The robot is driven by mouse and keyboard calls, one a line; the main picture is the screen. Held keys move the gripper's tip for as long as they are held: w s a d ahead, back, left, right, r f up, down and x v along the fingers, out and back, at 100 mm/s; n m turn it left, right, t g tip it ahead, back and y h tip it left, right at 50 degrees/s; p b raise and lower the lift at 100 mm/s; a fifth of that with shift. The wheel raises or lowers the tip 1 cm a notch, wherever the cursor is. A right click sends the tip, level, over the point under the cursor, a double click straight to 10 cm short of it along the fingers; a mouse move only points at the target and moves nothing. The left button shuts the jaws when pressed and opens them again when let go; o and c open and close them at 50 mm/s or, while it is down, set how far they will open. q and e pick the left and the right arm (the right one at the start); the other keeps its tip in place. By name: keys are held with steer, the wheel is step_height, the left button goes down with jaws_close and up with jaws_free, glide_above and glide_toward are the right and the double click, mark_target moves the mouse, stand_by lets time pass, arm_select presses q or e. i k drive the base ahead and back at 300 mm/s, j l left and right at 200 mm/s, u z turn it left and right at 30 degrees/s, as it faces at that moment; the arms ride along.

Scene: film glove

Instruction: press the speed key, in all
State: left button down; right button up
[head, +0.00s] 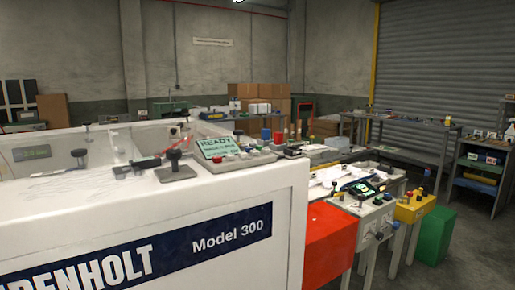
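A grey control panel (258,160) sits on top of the white machine at its right end. Its tilted green display (214,148) reads READY on the top line; the smaller lines are too small to read. Small coloured keys stand beside the display, with a red one (217,159) near its lower edge. I cannot tell which is the speed key, as no key label is legible. A second panel with a lit screen (362,187) stands further right. Neither of my grippers shows in this view.
The white machine (190,215), marked Model 300, fills the front left. A black-knobbed lever (174,158) stands on its top, left of the panel. A red bin (330,238), a yellow box (415,207) and a green bin (435,237) stand right. Open floor lies at far right.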

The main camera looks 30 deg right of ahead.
mark_target(253, 152)
steer(key=i+l, duration=0.1)
steer(key=l, duration=1.2)
steer(key=i+l+u, duration=0.1)
steer(key=l, duration=0.55)
steer(key=i, duration=0.05)
